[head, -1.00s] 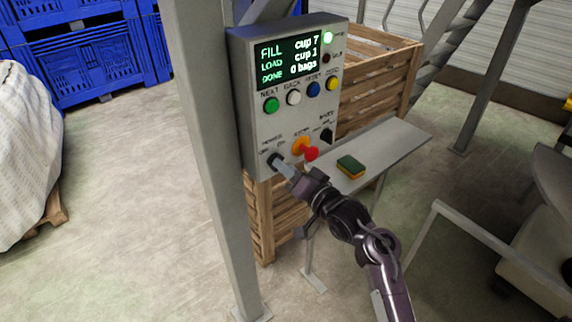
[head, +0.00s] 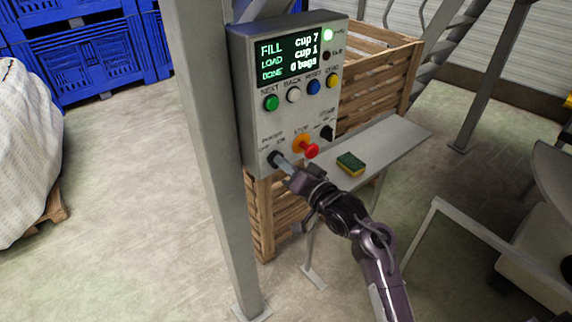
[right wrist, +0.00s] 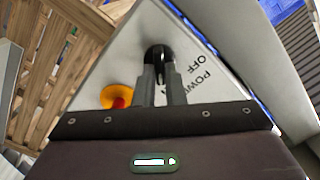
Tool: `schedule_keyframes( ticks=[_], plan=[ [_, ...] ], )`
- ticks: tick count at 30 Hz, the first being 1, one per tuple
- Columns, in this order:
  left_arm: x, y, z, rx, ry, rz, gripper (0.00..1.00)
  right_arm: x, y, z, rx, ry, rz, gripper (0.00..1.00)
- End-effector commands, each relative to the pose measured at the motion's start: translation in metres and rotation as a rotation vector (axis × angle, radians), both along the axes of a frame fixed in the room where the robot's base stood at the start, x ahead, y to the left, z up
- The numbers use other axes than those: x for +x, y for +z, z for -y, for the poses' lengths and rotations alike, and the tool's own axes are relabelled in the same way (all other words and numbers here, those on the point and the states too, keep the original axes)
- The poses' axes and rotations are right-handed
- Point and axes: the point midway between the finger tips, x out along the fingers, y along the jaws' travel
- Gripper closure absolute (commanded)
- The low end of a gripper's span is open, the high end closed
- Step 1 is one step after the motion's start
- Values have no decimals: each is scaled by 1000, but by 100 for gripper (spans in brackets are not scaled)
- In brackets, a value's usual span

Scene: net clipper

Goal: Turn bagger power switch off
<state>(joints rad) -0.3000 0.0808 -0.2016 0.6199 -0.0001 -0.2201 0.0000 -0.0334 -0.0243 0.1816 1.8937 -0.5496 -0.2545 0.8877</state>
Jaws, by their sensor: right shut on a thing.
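The grey bagger control box (head: 258,130) hangs beside a grey post, with its screen (head: 289,59) lit and reading FILL cup 7, LOAD cup 1, DONE 0 bags. The black power switch (right wrist: 157,54) sits at the box's lower left, under the words POWER and OFF. My right gripper (head: 278,163) is shut on the switch, with both fingers around its knob, also seen in the right wrist view (right wrist: 160,80). The fingers hide part of the knob, so I cannot tell its exact setting. A green lamp (head: 328,35) glows at the upper right. My left gripper is not in view.
The red stop button (head: 310,151) on its yellow base stands close right of my gripper. A black selector knob (head: 327,132) is farther right. A grey shelf (head: 395,150) holds a green and yellow sponge (head: 351,164). A wooden crate (head: 375,85) stands behind.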

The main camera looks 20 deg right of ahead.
Motion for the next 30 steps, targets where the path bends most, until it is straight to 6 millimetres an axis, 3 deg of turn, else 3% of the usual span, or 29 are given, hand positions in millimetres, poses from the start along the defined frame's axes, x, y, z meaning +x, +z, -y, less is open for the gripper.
schedule_keyframes(
  ticks=[8, 30],
  plan=[
    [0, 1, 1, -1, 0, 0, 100, 0, 0, -1, -149, 2, 52, 100],
    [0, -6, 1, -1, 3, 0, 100, -1, 0, -3, -802, 2, 291, 100]
  ],
)
